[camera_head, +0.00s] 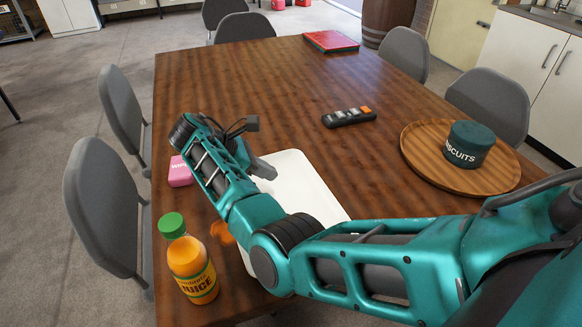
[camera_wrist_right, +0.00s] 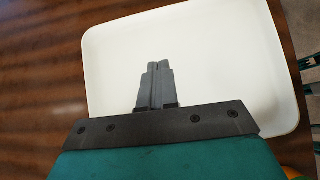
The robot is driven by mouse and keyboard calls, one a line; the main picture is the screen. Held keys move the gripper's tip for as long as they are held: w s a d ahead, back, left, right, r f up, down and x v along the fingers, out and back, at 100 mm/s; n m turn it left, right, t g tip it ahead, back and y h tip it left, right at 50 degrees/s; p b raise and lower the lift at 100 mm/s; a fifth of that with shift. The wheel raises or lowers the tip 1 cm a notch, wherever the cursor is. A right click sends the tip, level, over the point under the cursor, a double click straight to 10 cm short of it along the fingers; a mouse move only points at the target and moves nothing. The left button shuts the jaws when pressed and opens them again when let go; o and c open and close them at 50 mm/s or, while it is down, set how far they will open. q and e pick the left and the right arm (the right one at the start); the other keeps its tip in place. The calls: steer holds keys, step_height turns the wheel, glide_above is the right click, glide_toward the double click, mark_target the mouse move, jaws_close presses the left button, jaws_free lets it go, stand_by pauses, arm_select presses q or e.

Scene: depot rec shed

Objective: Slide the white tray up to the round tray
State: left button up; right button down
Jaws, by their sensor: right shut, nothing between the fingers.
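The white tray (camera_head: 305,186) lies flat on the wooden table, partly hidden under my right arm. The round tray (camera_head: 414,150) is wooden and lies to its right, with bare table between them. A dark green biscuits tin (camera_head: 467,145) stands on the round tray. My right gripper (camera_head: 266,168) is shut and empty at the left side of the white tray. In the right wrist view my right gripper (camera_wrist_right: 156,66) shows over the white tray (camera_wrist_right: 225,70); I cannot tell whether it touches it. My left gripper is not in view.
A juice bottle (camera_head: 193,272) with a green cap stands at the near left. A pink box (camera_head: 180,173) sits by the left edge, and a small orange thing (camera_head: 222,232) is partly hidden. A remote (camera_head: 349,117) and a red book (camera_head: 331,41) lie farther back. Grey chairs surround the table.

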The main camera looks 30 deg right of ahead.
mark_target(320, 186)
steer(key=b+x, duration=0.1)
steer(key=x, duration=0.8)
steer(key=shift+s, duration=0.15)
steer(key=d, duration=0.3)
steer(key=shift+s+d+f, duration=0.25)
steer(key=shift+s+f, duration=0.05)
steer(key=shift+s, duration=0.05)
steer(key=shift+s+d, duration=0.15)
steer(key=shift+d, duration=0.35)
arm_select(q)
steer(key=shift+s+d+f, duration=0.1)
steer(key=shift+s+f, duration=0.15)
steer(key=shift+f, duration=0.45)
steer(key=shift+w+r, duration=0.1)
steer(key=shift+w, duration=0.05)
